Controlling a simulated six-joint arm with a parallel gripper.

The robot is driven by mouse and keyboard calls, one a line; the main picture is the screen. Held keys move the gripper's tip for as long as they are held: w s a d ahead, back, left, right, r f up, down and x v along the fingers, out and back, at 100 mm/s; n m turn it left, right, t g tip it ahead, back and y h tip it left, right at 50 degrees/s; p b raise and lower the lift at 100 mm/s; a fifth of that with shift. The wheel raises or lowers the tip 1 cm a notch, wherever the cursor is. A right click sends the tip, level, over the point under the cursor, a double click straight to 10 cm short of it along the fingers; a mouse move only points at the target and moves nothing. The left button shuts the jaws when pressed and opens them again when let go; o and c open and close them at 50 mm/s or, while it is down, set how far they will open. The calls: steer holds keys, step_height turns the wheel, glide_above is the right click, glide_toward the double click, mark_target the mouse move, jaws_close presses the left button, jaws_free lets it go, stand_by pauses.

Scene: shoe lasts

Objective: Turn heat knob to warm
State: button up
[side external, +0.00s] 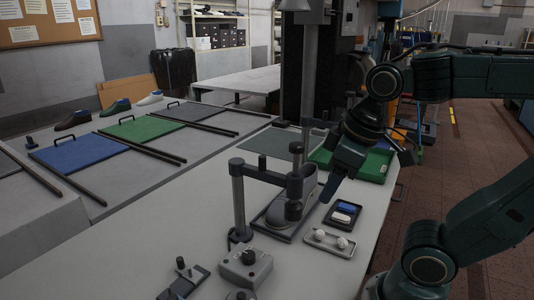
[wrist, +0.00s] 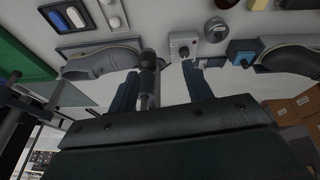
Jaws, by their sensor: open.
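A grey control box (side external: 245,268) with a dark round knob (side external: 248,257) on top stands on the near part of the light bench. It also shows in the wrist view as a pale box (wrist: 184,43), beyond my fingers. Its markings are too small to read, so I cannot tell the knob's setting. My gripper (side external: 328,190) is up and to the right of the box, above the bench beside the shoe-last stand, apart from the knob. In the wrist view its two blue-grey fingers (wrist: 160,90) are spread, with a dark post showing between them.
An upright post with a clamp arm (side external: 265,175) stands between my gripper and the box. A shoe last (side external: 277,213) sits under it. Trays with white knobs (side external: 328,242) and blue and white pieces (side external: 343,213) lie right. Another device (side external: 184,278) lies left of the box.

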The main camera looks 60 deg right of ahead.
steer(key=w+n+g, duration=0.1)
steer(key=n+g, duration=0.1)
steer(key=g, duration=0.1)
steer(key=n+g+h, duration=0.3)
steer(key=n+g, duration=0.1)
steer(key=n, duration=0.2)
glide_above(249, 254)
steer(key=w+a, duration=0.4)
step_height(249, 254, down, 7)
steer(key=shift+w+a+f, duration=0.15)
steer(key=shift+f, duration=0.05)
steer(key=shift+f, duration=0.15)
steer(key=shift+x, duration=6.8)
steer(key=c, duration=1)
